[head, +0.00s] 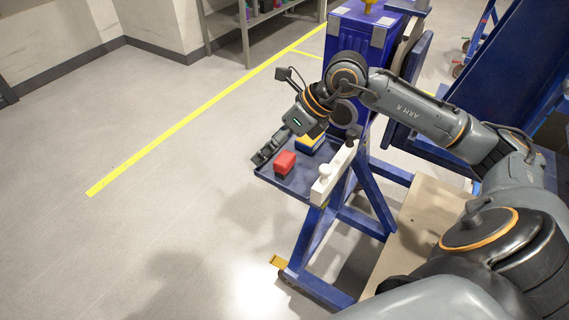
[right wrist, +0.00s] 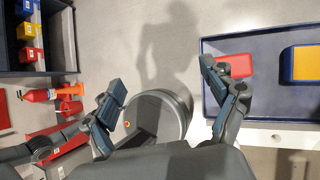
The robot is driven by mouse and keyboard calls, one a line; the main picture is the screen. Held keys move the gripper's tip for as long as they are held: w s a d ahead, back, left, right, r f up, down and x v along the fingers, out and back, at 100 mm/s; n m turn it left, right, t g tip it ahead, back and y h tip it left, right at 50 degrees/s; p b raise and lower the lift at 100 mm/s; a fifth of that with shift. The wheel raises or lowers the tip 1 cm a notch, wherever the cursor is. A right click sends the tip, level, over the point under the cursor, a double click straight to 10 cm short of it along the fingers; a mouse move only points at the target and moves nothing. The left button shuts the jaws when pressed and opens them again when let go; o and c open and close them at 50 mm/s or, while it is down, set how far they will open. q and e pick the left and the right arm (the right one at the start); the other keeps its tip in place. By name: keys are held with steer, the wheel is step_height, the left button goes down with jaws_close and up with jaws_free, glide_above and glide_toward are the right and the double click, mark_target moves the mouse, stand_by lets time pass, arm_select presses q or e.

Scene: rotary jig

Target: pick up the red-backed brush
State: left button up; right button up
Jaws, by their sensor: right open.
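The red-backed brush (head: 285,162) lies on the dark blue tray (head: 296,183), near its left part. In the right wrist view the red brush (right wrist: 239,65) shows behind one finger, which covers part of it. My right gripper (head: 266,154) is just left of the brush, at the tray's left edge. In the right wrist view its two fingers (right wrist: 163,80) are spread wide with nothing between them. My left gripper is in neither view.
A yellow and blue block (head: 309,143) lies on the tray behind the brush. A white bar with a knob (head: 334,174) runs along the tray's right side. The blue jig frame (head: 312,240) stands below. Floor at left is clear.

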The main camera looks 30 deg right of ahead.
mark_target(285, 158)
steer(key=d+h, duration=0.4)
steer(key=d, duration=0.5)
steer(key=shift+m, duration=0.3)
steer(key=x, duration=0.7)
steer(key=shift+s+a+f+p, duration=0.1)
steer(key=shift+a+f+p, duration=0.05)
steer(key=shift+f+p, duration=0.25)
steer(key=p+x, duration=0.1)
steer(key=x, duration=0.3)
steer(key=shift+w+f, duration=0.2)
steer(key=shift+f, duration=0.1)
steer(key=shift+w+a+f, duration=0.1)
steer(key=shift+w+f, duration=0.05)
steer(key=shift+f, duration=0.3)
steer(key=c, duration=1.2)
